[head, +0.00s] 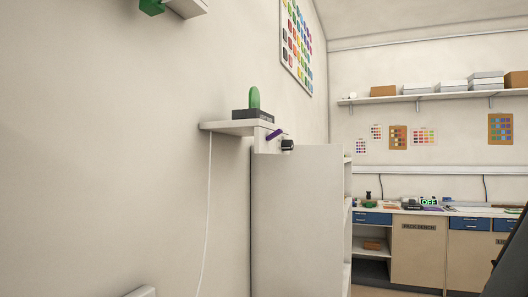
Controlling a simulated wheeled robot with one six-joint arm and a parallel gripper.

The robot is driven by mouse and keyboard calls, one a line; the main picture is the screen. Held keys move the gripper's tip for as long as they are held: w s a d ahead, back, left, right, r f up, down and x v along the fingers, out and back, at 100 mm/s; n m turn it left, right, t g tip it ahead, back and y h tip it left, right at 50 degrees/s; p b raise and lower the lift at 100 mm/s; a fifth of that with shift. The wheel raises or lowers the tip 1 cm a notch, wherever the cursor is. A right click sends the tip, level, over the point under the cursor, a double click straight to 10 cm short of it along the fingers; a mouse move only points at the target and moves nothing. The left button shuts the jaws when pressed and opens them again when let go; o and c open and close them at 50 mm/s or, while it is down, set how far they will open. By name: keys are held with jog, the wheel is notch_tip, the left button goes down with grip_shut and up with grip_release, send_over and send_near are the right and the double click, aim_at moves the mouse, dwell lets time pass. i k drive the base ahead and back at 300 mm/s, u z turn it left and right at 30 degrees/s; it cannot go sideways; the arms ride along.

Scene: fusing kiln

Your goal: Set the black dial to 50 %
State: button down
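I cannot clearly make out the black dial in the head view. A small green display reading "OFF" (429,202) stands among small items on the far bench at the right. The dark items around it are too small to tell apart. Nearer, a small black knob-like piece (288,145) sits by the top edge of a tall pale cabinet; I cannot tell whether it is the dial, and no scale or mark shows on it. My gripper is not in view. A dark slanted shape at the lower right edge may be part of my arm.
The tall pale cabinet (298,220) stands in the middle. A wall shelf (226,127) beside it bears a green rounded object (254,98) on a dark block. The far bench (468,213) has blue drawers. A long shelf (440,95) with boxes hangs above it.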

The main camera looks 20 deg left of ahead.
aim_at(287, 144)
jog(key=k, duration=0.95)
jog(key=z, duration=0.25)
jog(key=i, duration=1.35)
jog(key=u, duration=1.5)
